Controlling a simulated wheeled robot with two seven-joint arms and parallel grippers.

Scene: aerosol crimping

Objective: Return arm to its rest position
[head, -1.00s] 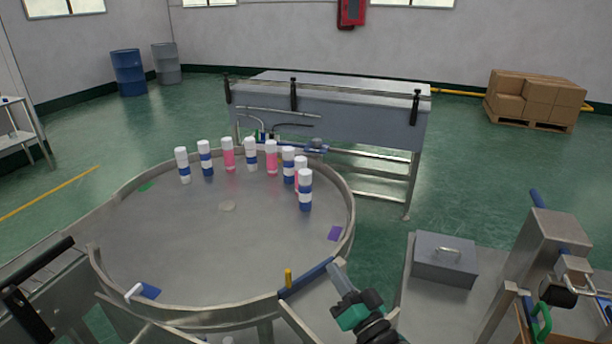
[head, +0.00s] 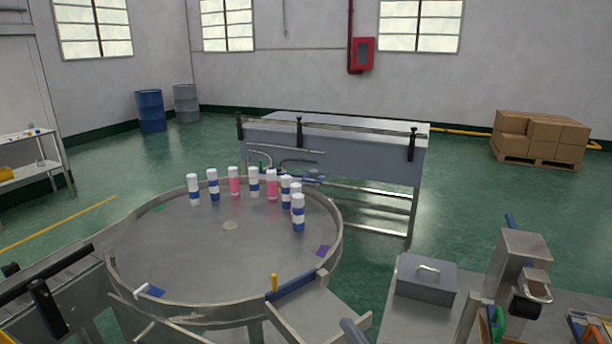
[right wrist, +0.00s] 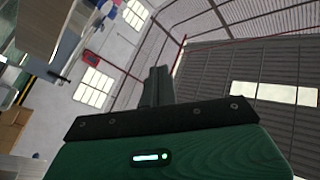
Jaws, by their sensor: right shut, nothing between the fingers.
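My right gripper (head: 352,330) shows only as a grey fingertip piece at the bottom edge of the head view, in front of the round table. In the right wrist view, the gripper (right wrist: 156,80) points up and away with its dark fingers together and nothing between them. Its green body fills the bottom of that view. The wrist view is tilted, with the roof and windows in it. My left gripper is in neither view. Several cans with white caps and blue or pink bands (head: 298,213) stand upright along the far right rim of the round metal table (head: 180,265).
A grey box with a handle (head: 426,280) sits on a metal bench at the right. A crimping stand (head: 522,262) is beside it. Barrels (head: 151,111) and stacked cartons (head: 541,138) are far back.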

